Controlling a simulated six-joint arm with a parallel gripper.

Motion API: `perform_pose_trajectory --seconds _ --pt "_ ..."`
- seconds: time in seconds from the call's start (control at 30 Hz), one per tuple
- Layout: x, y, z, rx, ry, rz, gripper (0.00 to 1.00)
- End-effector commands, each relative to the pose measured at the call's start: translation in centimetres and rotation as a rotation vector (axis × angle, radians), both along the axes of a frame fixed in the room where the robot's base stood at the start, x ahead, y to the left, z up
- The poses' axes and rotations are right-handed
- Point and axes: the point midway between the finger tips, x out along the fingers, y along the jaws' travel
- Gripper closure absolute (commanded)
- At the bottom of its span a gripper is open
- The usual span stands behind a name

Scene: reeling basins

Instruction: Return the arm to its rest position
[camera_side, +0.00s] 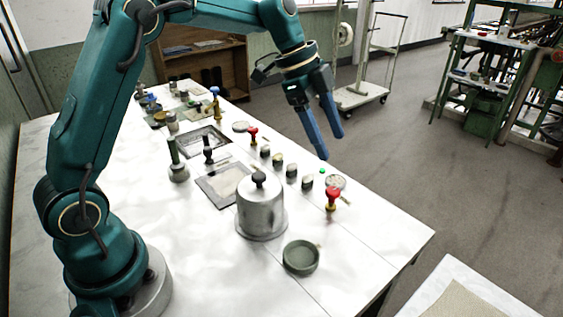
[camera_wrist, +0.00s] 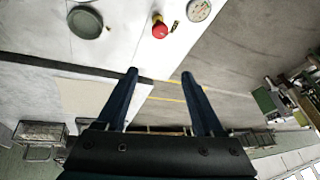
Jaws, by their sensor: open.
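My teal arm reaches over the white table from the left in the side view. My gripper (camera_side: 328,143) hangs above the table's right edge with its two blue fingers apart and nothing between them. In the wrist view my gripper (camera_wrist: 159,73) also shows open and empty, over the floor and the table's edge. No object touches the fingers.
The white table (camera_side: 385,232) holds a metal canister (camera_side: 262,210), a green dish (camera_side: 301,257), a red-topped stamp (camera_side: 332,199), a framed tray (camera_side: 222,184) and several small weights. A wheeled trolley (camera_side: 358,95) stands behind.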

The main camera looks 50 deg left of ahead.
Motion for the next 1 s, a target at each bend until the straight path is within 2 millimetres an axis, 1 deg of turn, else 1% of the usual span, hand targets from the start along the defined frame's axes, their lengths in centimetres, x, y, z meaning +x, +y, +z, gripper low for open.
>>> perform_pose_trajectory --seconds 0.03,0.1,0.17,0.2,0.3,0.43,0.53,0.63,0.77,0.8,0.9,1.0 --pt "-1.1 -0.4 1.7 0.013 -0.027 0.007 0.31" --pt "-2.6 -0.8 3.4 0.026 -0.048 0.037 0.31" --pt "-4.0 -1.0 4.5 0.033 -0.061 0.074 0.31" --pt "-5.0 -1.1 5.1 0.036 -0.067 0.103 0.31" --pt "-7.7 -1.3 6.3 0.038 -0.081 0.189 0.31" --pt "-11.3 -1.4 7.0 0.028 -0.094 0.325 0.31" --pt "-14.1 -1.2 6.8 0.011 -0.099 0.446 0.31" --pt "-16.8 -0.8 6.0 -0.017 -0.1 0.581 0.31" --pt "-19.7 -0.1 4.2 -0.065 -0.091 0.775 0.31" --pt "-20.6 0.1 3.4 -0.081 -0.082 0.84 0.31" --pt "-21.9 0.7 1.7 -0.116 -0.052 0.986 0.31" --pt "-22.6 1.2 0.3 -0.135 -0.01 1.104 0.31"
